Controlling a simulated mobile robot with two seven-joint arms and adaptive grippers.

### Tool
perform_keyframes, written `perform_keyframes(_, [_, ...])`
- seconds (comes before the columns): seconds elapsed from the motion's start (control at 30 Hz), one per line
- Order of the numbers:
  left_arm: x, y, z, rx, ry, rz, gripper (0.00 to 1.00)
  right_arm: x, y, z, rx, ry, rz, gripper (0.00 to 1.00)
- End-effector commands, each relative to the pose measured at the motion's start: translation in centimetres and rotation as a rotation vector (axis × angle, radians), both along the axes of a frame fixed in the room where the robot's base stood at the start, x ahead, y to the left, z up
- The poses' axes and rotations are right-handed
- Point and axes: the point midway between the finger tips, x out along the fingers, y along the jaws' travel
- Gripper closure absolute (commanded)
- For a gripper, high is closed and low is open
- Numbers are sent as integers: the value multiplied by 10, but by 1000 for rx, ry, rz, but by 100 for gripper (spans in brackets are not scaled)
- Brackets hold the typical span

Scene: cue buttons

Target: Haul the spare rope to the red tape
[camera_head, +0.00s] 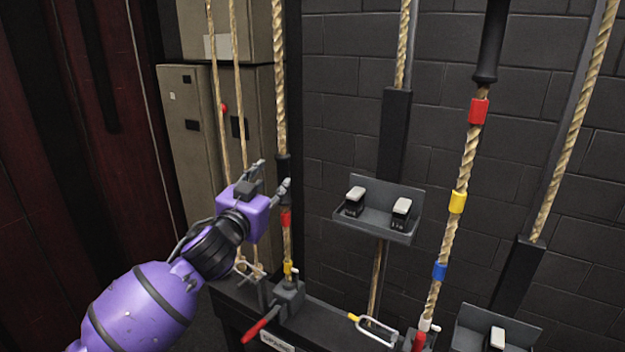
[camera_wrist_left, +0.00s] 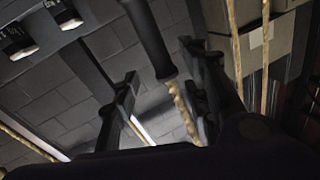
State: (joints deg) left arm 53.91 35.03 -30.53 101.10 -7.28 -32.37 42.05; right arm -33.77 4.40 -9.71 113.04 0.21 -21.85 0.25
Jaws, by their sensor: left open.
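My left gripper (camera_head: 272,175) is open beside the left tan rope (camera_head: 286,243), close to its black sleeve (camera_head: 283,168). This rope has red tape (camera_head: 286,218) below the sleeve and yellow tape lower down. In the left wrist view the black sleeve (camera_wrist_left: 150,40) and bare rope (camera_wrist_left: 180,105) show between the open fingers (camera_wrist_left: 160,105); I cannot tell if they touch. A rope lock (camera_head: 288,298) with a red handle (camera_head: 262,325) sits at its base, above a label plate (camera_head: 277,342) too small to read surely. My right gripper is not in view.
Another rope (camera_head: 465,160) at right carries red, yellow and blue tape. A bracket with two switches (camera_head: 376,210) stands between the ropes. Two thin ropes (camera_head: 238,100) hang behind my left gripper. A metal loop (camera_head: 375,330) lies on the rail. Beige cabinets stand behind.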

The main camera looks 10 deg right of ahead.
Motion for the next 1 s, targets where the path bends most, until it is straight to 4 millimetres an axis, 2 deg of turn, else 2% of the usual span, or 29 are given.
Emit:
perform_keyframes(0.03, [2, 5, -16, -29, 40, 14, 58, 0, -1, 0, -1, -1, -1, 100])
perform_keyframes(0.1, [3, 7, -19, -81, 68, 24, 58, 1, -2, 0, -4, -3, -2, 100])
perform_keyframes(0.27, [6, 9, -19, -153, 101, 33, 58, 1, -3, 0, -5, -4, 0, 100])
perform_keyframes(0.37, [14, 5, -18, -160, 103, 32, 58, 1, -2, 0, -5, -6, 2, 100])
perform_keyframes(0.73, [66, -15, -19, -158, 103, 33, 58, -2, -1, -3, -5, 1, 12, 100])
perform_keyframes(1.0, [76, -19, -19, -159, 103, 32, 58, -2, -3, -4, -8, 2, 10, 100])
